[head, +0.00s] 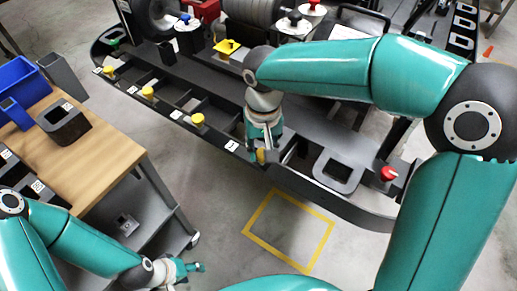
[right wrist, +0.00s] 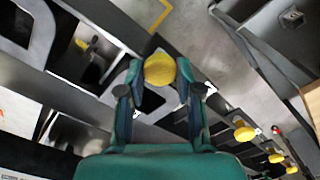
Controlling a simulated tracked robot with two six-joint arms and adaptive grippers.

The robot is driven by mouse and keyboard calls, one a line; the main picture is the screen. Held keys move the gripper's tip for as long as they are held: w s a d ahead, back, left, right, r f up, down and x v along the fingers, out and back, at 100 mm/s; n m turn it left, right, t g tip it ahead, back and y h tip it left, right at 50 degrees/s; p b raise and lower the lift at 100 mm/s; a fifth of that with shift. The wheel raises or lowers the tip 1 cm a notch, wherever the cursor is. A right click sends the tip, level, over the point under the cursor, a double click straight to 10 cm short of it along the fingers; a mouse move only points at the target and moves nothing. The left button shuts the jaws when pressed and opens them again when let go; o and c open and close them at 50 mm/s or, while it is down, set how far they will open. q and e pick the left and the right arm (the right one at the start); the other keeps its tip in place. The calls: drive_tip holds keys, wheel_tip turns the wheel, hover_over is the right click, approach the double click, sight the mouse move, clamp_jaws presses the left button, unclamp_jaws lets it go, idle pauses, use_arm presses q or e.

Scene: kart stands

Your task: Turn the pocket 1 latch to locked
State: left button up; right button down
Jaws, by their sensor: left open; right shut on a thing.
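A row of yellow latch knobs runs along the front edge of the dark kart tray (head: 330,205). Three stand free in the head view: a left one (head: 107,70), a middle one (head: 147,91) and a right one (head: 197,119). My right gripper (head: 263,148) is shut on a fourth yellow latch knob (right wrist: 160,70), at the right end of the row. The fingers sit on either side of it in the right wrist view and partly hide it in the head view. Pocket numbers are too small to read. My left gripper (head: 188,267) is open and empty, low over the floor.
A wooden table (head: 100,150) with a blue bin (head: 22,88) and dark holders stands at left. A red knob (head: 388,173) is at the tray's right end. Wheels and other parts stand behind the row. A yellow floor square (head: 285,228) lies in front, clear.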

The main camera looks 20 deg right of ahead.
sight(262, 153)
drive_tip(key=shift+s+f, duration=0.15)
drive_tip(key=shift+s, duration=0.05)
drive_tip(key=c, duration=0.8)
unclamp_jaws()
drive_tip(key=shift+o, duration=0.2)
drive_tip(key=shift+r, duration=0.2)
wheel_tip(262, 153, up, 12)
drive_tip(key=shift+f, duration=0.15)
drive_tip(key=shift+w, duration=0.1)
